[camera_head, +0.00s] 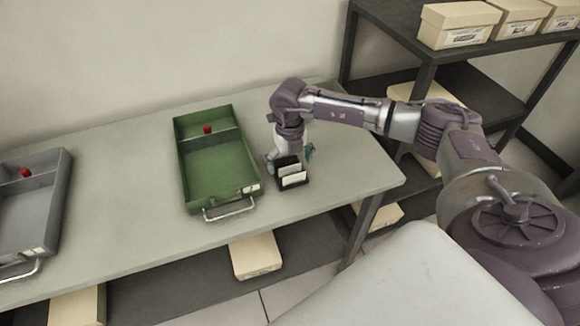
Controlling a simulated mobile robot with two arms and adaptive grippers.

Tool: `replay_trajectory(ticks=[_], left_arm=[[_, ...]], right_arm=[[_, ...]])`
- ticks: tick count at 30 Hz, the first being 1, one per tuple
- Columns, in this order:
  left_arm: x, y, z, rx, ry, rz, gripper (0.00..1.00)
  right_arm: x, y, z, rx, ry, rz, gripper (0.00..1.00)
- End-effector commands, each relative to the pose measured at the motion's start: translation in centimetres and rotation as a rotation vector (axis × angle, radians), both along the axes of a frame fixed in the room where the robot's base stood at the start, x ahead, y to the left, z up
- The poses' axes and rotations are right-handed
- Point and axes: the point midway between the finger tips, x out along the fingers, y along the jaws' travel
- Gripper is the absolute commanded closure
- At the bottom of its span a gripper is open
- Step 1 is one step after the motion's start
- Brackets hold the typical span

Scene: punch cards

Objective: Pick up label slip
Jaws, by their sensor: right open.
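White label slips (293,178) stand in a small black holder (289,186) on the grey table, to the right of the green tray. My right gripper (290,157) points down at the holder, with its fingers around the holder's back part and the tops of the slips. The gripper is open. Whether a finger touches a slip cannot be told at this size. My left gripper does not show.
A green tray (216,180) with a red knob (207,128) and front handle lies left of the holder. A grey tray (28,215) is at the far left. The table (120,190) is clear between them. Dark shelves (470,85) with boxes stand at the right.

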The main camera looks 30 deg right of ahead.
Motion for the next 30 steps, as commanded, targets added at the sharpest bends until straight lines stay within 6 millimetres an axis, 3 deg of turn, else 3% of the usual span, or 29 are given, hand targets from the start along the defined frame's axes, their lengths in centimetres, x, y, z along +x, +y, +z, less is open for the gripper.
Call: replay_trajectory(ticks=[5,12,20,30], left_arm=[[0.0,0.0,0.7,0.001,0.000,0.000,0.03],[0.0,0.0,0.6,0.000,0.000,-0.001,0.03],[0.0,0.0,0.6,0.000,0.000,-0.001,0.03],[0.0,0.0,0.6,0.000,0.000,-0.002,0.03]], right_arm=[[0.0,0.0,-1.7,0.000,0.001,0.001,0.02],[0.0,0.0,-2.0,0.001,-0.001,0.001,0.02],[0.0,0.0,-2.0,0.000,-0.001,0.001,0.44],[0.1,0.0,-1.9,0.001,-0.001,0.000,0.44]])
